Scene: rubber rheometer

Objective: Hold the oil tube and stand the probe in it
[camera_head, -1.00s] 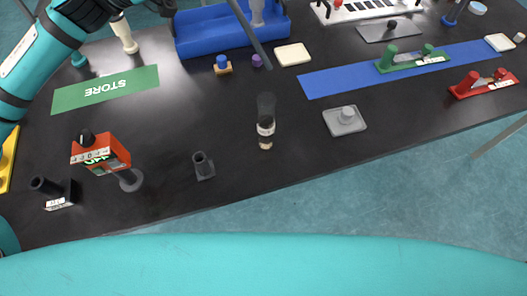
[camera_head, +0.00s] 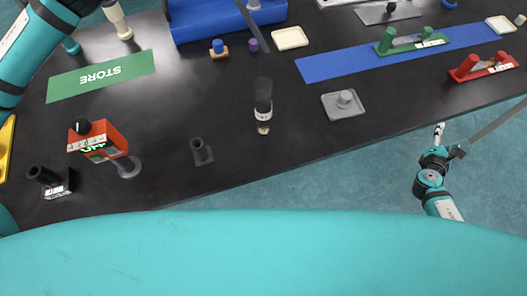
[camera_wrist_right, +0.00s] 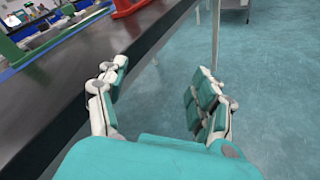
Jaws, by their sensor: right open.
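A small tube with a black upper part, a pale label and an amber lower end (camera_head: 263,112) stands on the black table in the head view; it looks like the oil tube. I cannot tell for sure which thing is the probe. A red-orange device (camera_head: 100,143) with a black knob stands at the left by a grey disc. My right gripper (camera_head: 450,142) is off the table's front edge, right of and well away from the tube. In the right wrist view its fingers (camera_wrist_right: 160,88) are wide apart and empty. My left arm enters at upper left; its gripper is out of frame.
A black holder (camera_head: 201,153) and a grey block with a knob (camera_head: 344,105) flank the tube. A red rack (camera_head: 485,66), a green rack (camera_head: 410,42), a blue strip (camera_head: 330,68) and a green STORE mat (camera_head: 75,84) lie farther out. Floor surrounds my right gripper.

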